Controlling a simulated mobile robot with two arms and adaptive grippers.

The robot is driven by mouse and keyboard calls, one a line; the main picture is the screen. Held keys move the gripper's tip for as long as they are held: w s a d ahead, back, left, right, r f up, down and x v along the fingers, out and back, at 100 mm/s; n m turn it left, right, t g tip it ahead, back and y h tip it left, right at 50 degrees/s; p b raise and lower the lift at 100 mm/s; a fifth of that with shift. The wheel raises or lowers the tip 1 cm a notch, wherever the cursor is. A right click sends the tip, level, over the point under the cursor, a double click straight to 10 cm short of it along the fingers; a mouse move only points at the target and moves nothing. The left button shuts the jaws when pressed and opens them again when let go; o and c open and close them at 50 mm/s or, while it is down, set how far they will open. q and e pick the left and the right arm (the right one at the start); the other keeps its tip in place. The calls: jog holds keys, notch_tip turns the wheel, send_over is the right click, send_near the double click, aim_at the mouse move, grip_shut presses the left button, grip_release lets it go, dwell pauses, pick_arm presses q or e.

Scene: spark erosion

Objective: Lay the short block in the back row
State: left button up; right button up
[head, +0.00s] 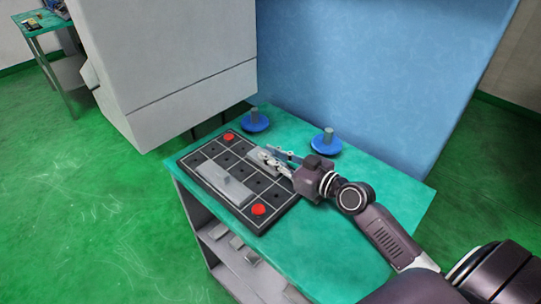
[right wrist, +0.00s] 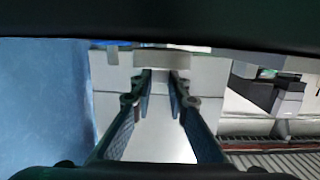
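The short grey block (head: 259,164) is at the back row of the dark gridded board (head: 209,150). My right gripper (head: 268,157) reaches in from the right and is shut on it. In the right wrist view the block (right wrist: 162,61) crosses just beyond the close fingertips (right wrist: 160,75). I cannot tell whether it touches the board or hangs just above it. A longer grey block (head: 222,183) with a small knob lies on the front part of the board. My left gripper is not in view.
Red discs (head: 229,136) (head: 258,210) mark two board corners. Two blue discs with grey posts (head: 255,122) (head: 326,145) stand along the table's back. The teal table (head: 330,235) is clear at the front right. A blue wall (head: 370,80) and grey machine (head: 170,60) stand behind.

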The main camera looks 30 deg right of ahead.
jog(key=o, duration=0.4)
jog(key=shift+s+a+f, duration=0.1)
jog(key=shift+f, duration=0.35)
jog(key=shift+r+p, duration=0.45)
jog(key=shift+p, duration=0.1)
jog(key=shift+r+p, duration=0.35)
jog(key=shift+p, duration=0.1)
jog(key=shift+s+d+f+b, duration=0.15)
jog(key=shift+s+d+b, duration=0.05)
jog(key=shift+s+b, duration=0.2)
jog(key=shift+s+d+f+b, duration=0.15)
jog(key=shift+s+d+b, duration=0.1)
jog(key=shift+s, duration=0.15)
jog(key=b+v, duration=0.1)
jog(key=v, duration=0.2)
jog(key=b+v, duration=0.1)
jog(key=v, duration=0.1)
jog(key=b+v, duration=0.1)
jog(key=v, duration=0.2)
jog(key=shift+s+r, duration=0.25)
jog(key=shift+r, duration=0.15)
jog(key=shift+b+v, duration=0.3)
jog(key=shift+v, duration=0.5)
jog(key=shift+r, duration=0.25)
